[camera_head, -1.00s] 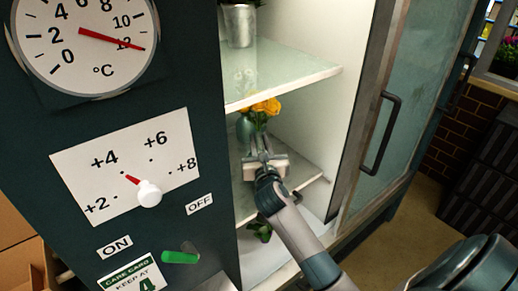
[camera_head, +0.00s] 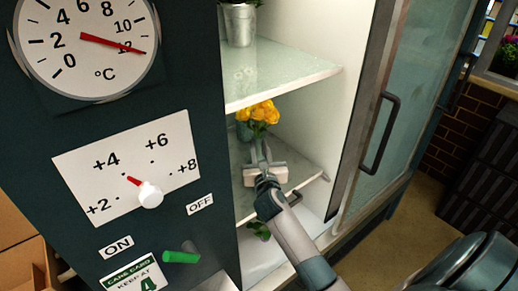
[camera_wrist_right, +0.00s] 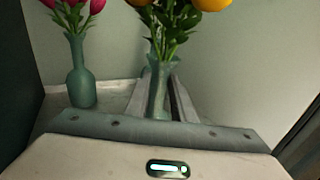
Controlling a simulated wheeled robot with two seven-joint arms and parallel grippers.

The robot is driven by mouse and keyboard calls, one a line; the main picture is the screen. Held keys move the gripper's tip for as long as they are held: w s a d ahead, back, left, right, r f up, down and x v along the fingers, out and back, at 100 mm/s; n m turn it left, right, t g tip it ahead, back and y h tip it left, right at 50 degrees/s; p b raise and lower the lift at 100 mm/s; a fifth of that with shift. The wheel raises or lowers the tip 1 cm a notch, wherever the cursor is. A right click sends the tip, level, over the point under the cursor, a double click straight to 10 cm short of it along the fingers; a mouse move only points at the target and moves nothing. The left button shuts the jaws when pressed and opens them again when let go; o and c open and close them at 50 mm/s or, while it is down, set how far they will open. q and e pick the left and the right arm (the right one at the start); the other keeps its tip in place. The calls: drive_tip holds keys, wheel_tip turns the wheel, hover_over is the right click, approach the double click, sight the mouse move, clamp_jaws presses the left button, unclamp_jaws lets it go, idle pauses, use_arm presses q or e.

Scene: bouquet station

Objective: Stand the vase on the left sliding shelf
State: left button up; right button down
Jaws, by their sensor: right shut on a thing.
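My right gripper (camera_head: 259,143) reaches into the open cabinet above the middle shelf. It is shut on a teal vase (camera_wrist_right: 158,92) with yellow flowers (camera_head: 258,113). In the right wrist view the vase stands upright between the fingers. In the head view the gripper hides much of what lies beyond it, and I cannot tell whether the vase base touches the shelf. The middle shelf (camera_head: 305,176) has a small handle at its front edge. I cannot tell from these frames which shelf is the left sliding one. My left gripper is not in view.
A second teal vase (camera_wrist_right: 80,75) with pink flowers stands left of the held one. A glass shelf (camera_head: 290,80) with a metal pot (camera_head: 240,25) is above. The cabinet door (camera_head: 405,120) stands open at right; the dial panel (camera_head: 125,165) is at left.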

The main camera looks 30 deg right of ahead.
drive_tip(key=c, duration=1.5)
unclamp_jaws()
drive_tip(key=b+v, duration=0.2)
drive_tip(key=v, duration=1)
